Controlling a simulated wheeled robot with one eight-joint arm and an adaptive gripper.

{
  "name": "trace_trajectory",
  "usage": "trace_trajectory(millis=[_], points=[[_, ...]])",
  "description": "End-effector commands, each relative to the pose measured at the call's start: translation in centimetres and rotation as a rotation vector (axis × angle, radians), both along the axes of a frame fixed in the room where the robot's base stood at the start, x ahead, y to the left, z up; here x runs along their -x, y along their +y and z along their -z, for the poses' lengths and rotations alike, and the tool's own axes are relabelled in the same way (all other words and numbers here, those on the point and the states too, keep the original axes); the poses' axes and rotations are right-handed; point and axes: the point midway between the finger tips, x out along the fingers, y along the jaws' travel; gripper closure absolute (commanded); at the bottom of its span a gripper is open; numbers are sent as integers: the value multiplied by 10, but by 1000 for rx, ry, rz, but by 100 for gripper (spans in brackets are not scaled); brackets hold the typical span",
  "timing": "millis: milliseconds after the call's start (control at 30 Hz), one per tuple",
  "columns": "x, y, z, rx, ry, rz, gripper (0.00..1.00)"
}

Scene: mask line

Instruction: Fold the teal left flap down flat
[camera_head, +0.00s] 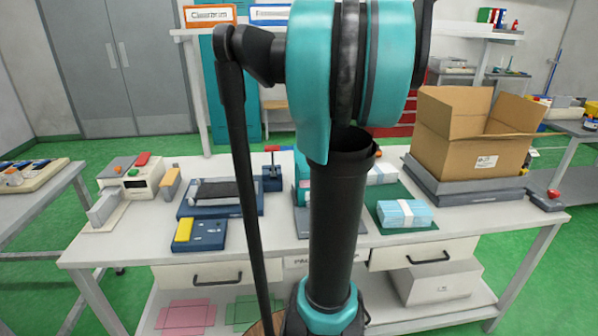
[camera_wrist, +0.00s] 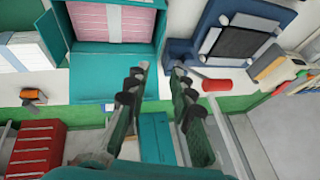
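A teal carton (camera_wrist: 72,58) lies near the top of the wrist view and holds a pale pink ribbed pack (camera_wrist: 112,22). A teal panel (camera_wrist: 105,86) extends from its lower edge. Narrow teal strips stand along its sides, one on the left (camera_wrist: 48,38) and one on the right (camera_wrist: 160,28); I cannot tell which is the left flap. My gripper (camera_wrist: 158,76) is open and empty, its fingertips just right of the panel. In the head view only a teal sliver of the carton (camera_head: 303,188) shows; my arm hides the rest.
A blue press with a red handle (camera_wrist: 215,85) stands close right of my fingers. White packs (camera_wrist: 22,55) lie left of the carton. An open cardboard box (camera_head: 470,155) stands on the bench's right, a blue fixture (camera_head: 200,232) on its left.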

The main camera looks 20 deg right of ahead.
Motion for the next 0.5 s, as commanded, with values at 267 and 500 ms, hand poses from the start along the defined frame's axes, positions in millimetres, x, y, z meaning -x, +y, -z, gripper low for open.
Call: trace_trajectory(millis=[267,500], points=[[-25,7,51,-1,0,-2,77],[-45,13,92,-2,0,-2,77]])
